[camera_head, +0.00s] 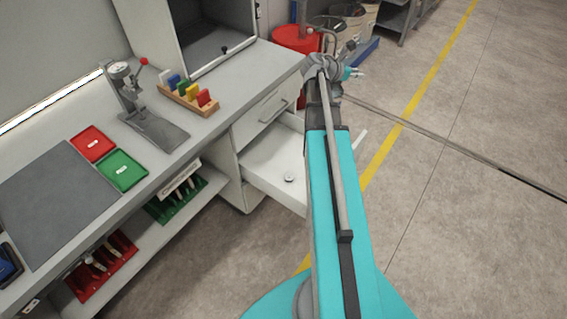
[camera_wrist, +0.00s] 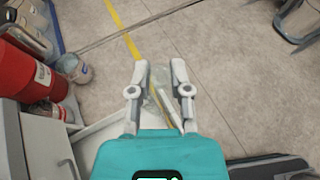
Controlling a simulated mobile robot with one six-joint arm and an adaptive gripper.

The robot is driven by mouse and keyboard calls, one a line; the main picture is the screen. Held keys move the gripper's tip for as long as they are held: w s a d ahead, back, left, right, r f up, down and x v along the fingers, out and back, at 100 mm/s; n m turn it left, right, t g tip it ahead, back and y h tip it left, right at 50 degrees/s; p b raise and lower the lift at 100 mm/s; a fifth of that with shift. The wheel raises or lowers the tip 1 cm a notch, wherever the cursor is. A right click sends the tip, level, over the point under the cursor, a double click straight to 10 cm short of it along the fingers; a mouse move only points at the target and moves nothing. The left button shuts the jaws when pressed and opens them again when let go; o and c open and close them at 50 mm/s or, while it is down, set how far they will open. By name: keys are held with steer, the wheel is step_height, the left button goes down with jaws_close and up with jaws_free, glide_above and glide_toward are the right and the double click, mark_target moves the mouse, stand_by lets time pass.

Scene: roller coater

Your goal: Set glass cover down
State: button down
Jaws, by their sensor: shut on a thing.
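My gripper (camera_wrist: 158,64) is shut on a clear, see-through piece, the glass cover (camera_wrist: 160,78), which shows faintly between the two fingers in the wrist view. The floor is seen through it, and its outline is hard to make out. In the head view my gripper (camera_head: 359,72) is small and far off at the end of my arm, beyond the open drawer. I cannot make out the glass cover there.
An open white drawer (camera_head: 265,165) with a small round object inside juts from the bench. A red drum (camera_head: 297,40) stands behind it. The workbench (camera_head: 208,131) holds a dial gauge stand (camera_head: 140,105), red (camera_head: 93,142) and green (camera_head: 121,169) trays. Open floor lies right.

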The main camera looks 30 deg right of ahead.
steer(key=a+f+b, duration=0.4)
steer(key=f+b, duration=0.8)
steer(key=f, duration=0.1)
steer(key=a+f+b, duration=0.4)
steer(key=f+b, duration=0.9)
steer(key=w+a+f+t+b, duration=0.1)
steer(key=a+f+b, duration=0.3)
steer(key=f+b, duration=0.9)
steer(key=shift+a+n, duration=0.25)
steer(key=shift+n, duration=0.15)
steer(key=shift+w, duration=0.1)
steer(key=w+d+f+b, duration=0.7)
steer(key=w+f+b, duration=0.2)
steer(key=w, duration=0.2)
steer(key=shift+w+b, duration=0.1)
steer(key=shift+b, duration=0.2)
steer(key=shift+w+d+f+b, duration=0.1)
steer(key=shift+w+f+b, duration=0.05)
steer(key=shift+f+b, duration=0.85)
steer(key=shift+w+d+f+b, duration=0.1)
steer(key=shift+w+f+b, duration=0.05)
steer(key=shift+f+b, duration=0.85)
